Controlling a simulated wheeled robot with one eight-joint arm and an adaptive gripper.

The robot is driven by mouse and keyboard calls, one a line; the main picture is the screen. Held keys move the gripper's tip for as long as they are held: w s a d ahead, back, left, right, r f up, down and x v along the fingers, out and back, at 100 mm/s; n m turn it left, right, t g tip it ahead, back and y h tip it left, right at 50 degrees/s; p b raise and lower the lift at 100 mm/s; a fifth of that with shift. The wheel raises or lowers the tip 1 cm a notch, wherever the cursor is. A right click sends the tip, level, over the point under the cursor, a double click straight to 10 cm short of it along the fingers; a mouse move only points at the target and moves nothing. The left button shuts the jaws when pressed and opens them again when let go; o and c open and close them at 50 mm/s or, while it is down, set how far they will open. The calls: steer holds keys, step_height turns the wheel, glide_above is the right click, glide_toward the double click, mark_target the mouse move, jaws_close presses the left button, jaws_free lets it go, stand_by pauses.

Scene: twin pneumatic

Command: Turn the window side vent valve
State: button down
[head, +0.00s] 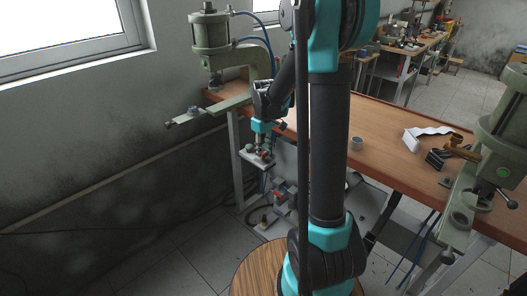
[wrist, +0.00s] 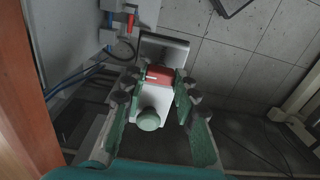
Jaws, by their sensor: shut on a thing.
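The window side vent valve has a red handle (wrist: 160,75) and sits by a grey plate below the table edge, at the window-side press. In the wrist view my gripper (wrist: 158,84) reaches over it from above, with a finger on each side of the red handle. The fingers are shut on the handle. A round pale green knob (wrist: 150,119) lies between the fingers, nearer the palm. In the head view my gripper (head: 262,146) is at the valve's bracket (head: 258,159), and only a bit of red shows there.
The window-side press (head: 210,33) stands above on the wooden table (head: 385,145). A second red handle (wrist: 130,21) is at the upper left of the wrist view, with blue hoses (wrist: 75,77) beside it. Another press (head: 497,150) stands at right. The tiled floor at left is clear.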

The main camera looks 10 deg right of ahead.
stand_by(0.4)
steer(key=c, duration=1.2)
jaws_free()
steer(key=shift+o, duration=0.2)
step_height(320, 180, up, 12)
steer(key=s+d+f+m+t, duration=0.2)
steer(key=s+f, duration=0.5)
steer(key=s, duration=0.4)
steer(key=s+d+f+m+t, duration=0.2)
steer(key=s+f+m, duration=0.3)
steer(key=s, duration=0.6)
steer(key=shift+f, duration=0.95)
